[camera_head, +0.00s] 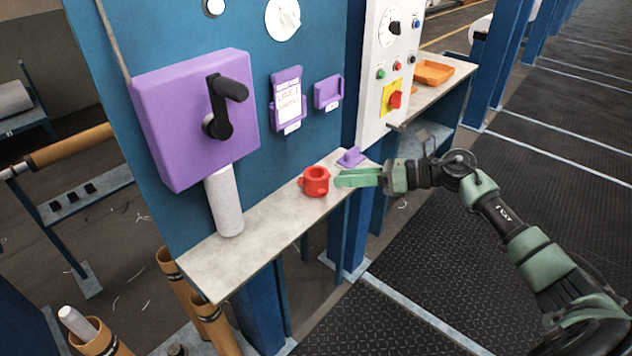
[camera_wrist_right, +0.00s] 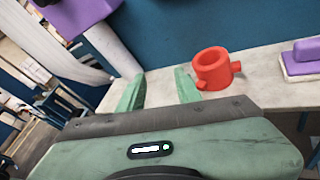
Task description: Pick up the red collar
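The red collar (camera_head: 315,181) stands on the pale shelf (camera_head: 262,232) in front of the blue panel. It is a short open ring with small knobs on its side. My right gripper (camera_head: 340,179) is just right of the collar in the head view, its green fingers pointing at it. In the right wrist view the gripper's fingers (camera_wrist_right: 159,90) are spread apart with nothing between them, and the collar (camera_wrist_right: 214,69) sits beyond and to the right of them. I cannot tell whether a finger touches the collar. My left gripper is not in view.
A purple block on a pale base (camera_head: 351,158) sits on the shelf behind the collar. A white cylinder (camera_head: 224,202) stands at left under the purple box (camera_head: 197,118) with a black crank. An orange tray (camera_head: 433,72) is on the farther shelf. The shelf's front part is clear.

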